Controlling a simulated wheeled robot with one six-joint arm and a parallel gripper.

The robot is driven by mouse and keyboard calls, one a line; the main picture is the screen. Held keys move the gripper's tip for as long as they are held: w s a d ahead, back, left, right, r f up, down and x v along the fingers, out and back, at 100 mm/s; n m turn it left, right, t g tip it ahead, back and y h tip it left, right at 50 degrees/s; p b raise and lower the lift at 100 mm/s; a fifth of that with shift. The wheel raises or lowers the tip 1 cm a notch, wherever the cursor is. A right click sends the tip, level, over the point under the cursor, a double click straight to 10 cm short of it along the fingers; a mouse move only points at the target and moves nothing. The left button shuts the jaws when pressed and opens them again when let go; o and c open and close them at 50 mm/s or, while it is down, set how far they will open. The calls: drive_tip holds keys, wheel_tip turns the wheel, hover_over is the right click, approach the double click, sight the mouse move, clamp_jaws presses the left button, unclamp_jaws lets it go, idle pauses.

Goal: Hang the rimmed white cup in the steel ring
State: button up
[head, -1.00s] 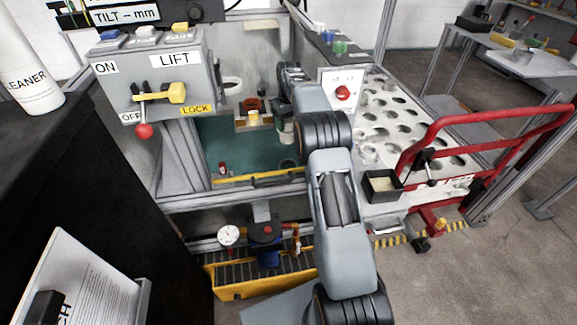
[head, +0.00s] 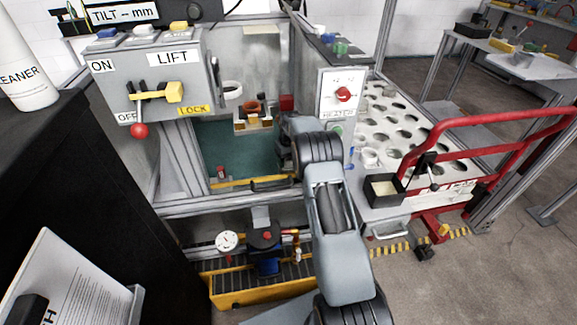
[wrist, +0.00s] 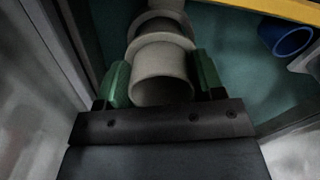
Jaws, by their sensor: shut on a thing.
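In the wrist view my gripper (wrist: 162,82) has its green finger pads on both sides of a greyish-white cup (wrist: 160,60) and is shut on it. The cup's round end faces the camera, and a wider rim shows behind it. More pale round surfaces show beyond the rim; I cannot tell whether they belong to the cup. In the head view my arm hides the cup and the fingers. A pale ring (head: 231,90) stands out beside the lift panel, left of my arm; I cannot tell whether it is the steel ring.
A teal-floored bay (head: 235,150) lies inside the frame, with a yellow bar (head: 255,183) along its front. A red box (head: 287,103) is at its back. A blue round thing (wrist: 287,38) lies at the right in the wrist view. A holed rack (head: 395,125) stands right.

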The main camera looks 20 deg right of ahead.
sight(289, 165)
drive_tip(key=shift+f, duration=1.4)
drive_tip(key=shift+f, duration=0.2)
drive_tip(key=o, duration=1)
drive_tip(key=shift+c, duration=0.2)
drive_tip(key=shift+r, duration=0.1)
